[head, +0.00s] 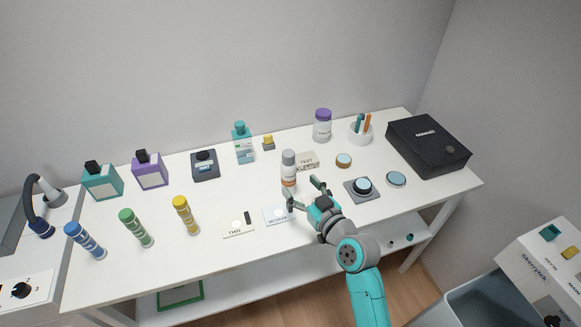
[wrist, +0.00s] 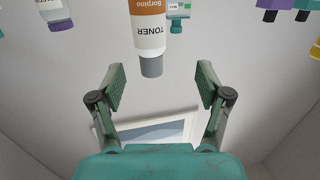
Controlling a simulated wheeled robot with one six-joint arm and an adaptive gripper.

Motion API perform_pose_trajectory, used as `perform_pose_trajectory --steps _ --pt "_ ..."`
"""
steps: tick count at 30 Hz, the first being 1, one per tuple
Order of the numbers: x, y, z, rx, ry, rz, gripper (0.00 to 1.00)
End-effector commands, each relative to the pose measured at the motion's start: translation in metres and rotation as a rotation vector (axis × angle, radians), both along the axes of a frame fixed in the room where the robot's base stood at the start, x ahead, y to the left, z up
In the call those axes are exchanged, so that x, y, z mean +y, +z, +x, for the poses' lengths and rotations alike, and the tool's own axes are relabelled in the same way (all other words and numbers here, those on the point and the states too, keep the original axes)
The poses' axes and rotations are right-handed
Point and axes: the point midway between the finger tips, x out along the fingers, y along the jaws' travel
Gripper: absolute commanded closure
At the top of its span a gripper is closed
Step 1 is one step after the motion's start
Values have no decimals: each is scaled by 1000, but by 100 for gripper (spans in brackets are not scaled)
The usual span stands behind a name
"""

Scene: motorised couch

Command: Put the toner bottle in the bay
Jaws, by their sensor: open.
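The toner bottle (head: 289,173) stands upright on the white table, with a grey cap, a white body and an orange band. In the wrist view the toner bottle (wrist: 149,30) appears upside down, its "TONER" label legible and its grey cap toward my fingers. My gripper (head: 304,192) is open and empty, in front of the bottle on the near side. In the wrist view my gripper (wrist: 162,85) has its fingers spread wide, with the bottle beyond them and not between them. I cannot tell which thing is the bay.
A small lettered block (head: 307,161) stands just behind and right of the bottle. Flat cards (head: 238,228) lie to the front left. A round-topped device (head: 362,188) and a black box (head: 428,145) are to the right. A teal bottle (head: 243,143) stands behind left.

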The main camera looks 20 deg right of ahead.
Motion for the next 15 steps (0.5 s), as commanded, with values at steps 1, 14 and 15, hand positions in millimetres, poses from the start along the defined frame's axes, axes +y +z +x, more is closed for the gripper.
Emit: perform_pose_trajectory --steps 1,14,15 --pt "-3 -1 -8 -23 -16 9 24" --pt "-4 3 14 -77 -51 23 24" --pt "-4 3 20 -78 -51 22 24"
